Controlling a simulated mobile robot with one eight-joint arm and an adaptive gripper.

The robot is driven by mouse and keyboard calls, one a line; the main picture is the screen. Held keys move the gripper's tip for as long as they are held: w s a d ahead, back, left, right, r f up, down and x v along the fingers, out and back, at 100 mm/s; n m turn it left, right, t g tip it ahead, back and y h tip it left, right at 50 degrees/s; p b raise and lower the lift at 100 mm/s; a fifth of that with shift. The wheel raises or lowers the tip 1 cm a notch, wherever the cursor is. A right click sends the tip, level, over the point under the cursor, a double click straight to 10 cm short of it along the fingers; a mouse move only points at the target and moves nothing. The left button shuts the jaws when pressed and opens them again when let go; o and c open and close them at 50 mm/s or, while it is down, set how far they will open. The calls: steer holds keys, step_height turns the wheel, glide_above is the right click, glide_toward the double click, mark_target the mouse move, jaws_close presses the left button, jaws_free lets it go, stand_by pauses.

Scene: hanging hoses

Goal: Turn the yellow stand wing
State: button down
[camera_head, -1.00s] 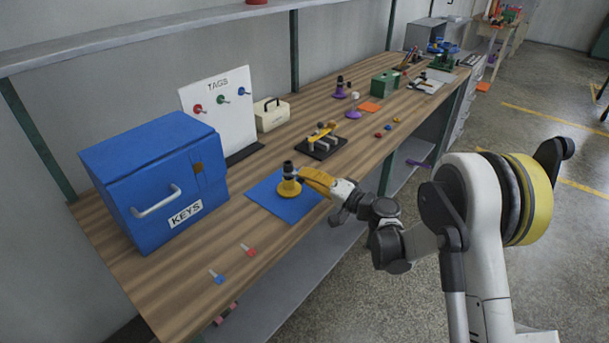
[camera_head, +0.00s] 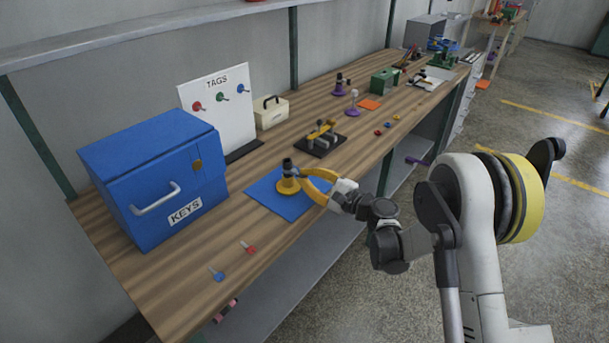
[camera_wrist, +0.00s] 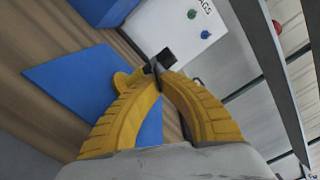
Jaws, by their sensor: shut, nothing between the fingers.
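The yellow stand (camera_head: 287,184) has a round yellow base and a dark upper part, and stands upright on a blue mat (camera_head: 262,193). In the wrist view its yellow base (camera_wrist: 121,80) is partly behind my fingers, and its dark top (camera_wrist: 166,57) shows just beyond the fingertips. I cannot make out the wing separately. My gripper (camera_head: 302,173) reaches in from the right with its yellow fingers bowed and their tips together, close to the dark upper part. In the wrist view my gripper (camera_wrist: 160,82) is shut and empty; whether it touches the stand cannot be told.
A blue KEYS box (camera_head: 155,180) and a white TAGS board (camera_head: 218,108) stand behind and left. A black rack (camera_head: 320,144) with a yellow-topped piece is further back. Small red (camera_head: 248,247) and blue (camera_head: 217,274) pieces lie near the front edge.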

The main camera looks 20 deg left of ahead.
steer(key=m, duration=0.3)
steer(key=shift+s+f+m, duration=0.1)
steer(key=shift+f+m, duration=0.05)
steer(key=shift+m, duration=0.15)
steer(key=shift+s+a+f+m, duration=0.1)
steer(key=shift+m, duration=0.8)
steer(key=shift+s+a+m, duration=0.1)
steer(key=shift+m, duration=0.8)
steer(key=shift+d, duration=0.1)
steer(key=c, duration=1.7)
jaws_free()
steer(key=shift+o, duration=0.2)
steer(key=v, duration=1.2)
